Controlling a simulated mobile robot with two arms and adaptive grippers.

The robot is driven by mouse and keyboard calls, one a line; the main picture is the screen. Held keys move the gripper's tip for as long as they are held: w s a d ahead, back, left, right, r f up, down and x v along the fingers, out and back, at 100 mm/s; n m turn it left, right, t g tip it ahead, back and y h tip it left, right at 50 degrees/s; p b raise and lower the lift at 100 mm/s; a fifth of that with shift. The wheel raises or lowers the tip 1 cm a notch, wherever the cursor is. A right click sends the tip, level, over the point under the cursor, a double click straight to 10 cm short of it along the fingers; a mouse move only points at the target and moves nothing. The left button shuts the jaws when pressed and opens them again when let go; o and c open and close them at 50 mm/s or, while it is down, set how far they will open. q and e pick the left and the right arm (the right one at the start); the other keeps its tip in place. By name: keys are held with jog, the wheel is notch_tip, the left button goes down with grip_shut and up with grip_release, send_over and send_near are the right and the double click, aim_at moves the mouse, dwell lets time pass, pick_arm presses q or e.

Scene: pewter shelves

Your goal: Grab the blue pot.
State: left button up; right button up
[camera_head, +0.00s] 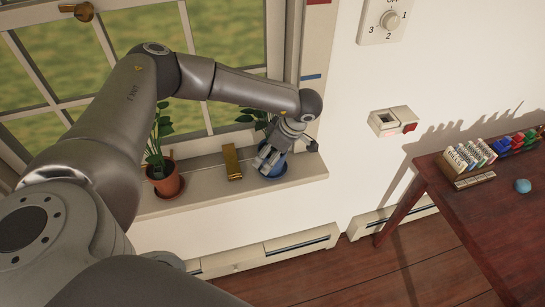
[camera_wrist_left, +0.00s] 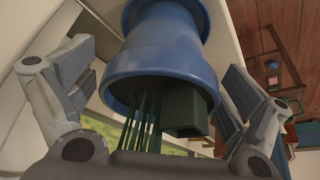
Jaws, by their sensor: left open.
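The blue pot (camera_head: 279,174) stands on the window sill with a green plant in it, at the right end of the sill. My left gripper (camera_head: 268,160) is over it and hides part of the pot and plant. In the left wrist view the blue pot (camera_wrist_left: 162,48) appears upside down, its rim and stems toward the gripper's palm. The open fingers of my left gripper (camera_wrist_left: 160,72) are on both sides of the pot, with gaps visible between fingers and pot. My right gripper is not in view.
A terracotta pot (camera_head: 167,183) with a plant and a gold-coloured block (camera_head: 232,162) stand left of the blue pot on the sill (camera_head: 208,190). The window is behind. A dark red table (camera_head: 465,205) with small coloured items is at the right.

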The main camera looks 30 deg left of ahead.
pick_arm(q)
jog(key=c, duration=1.6)
jog(key=shift+r, duration=0.1)
jog(key=shift+c, duration=0.6)
jog(key=shift+w, duration=0.1)
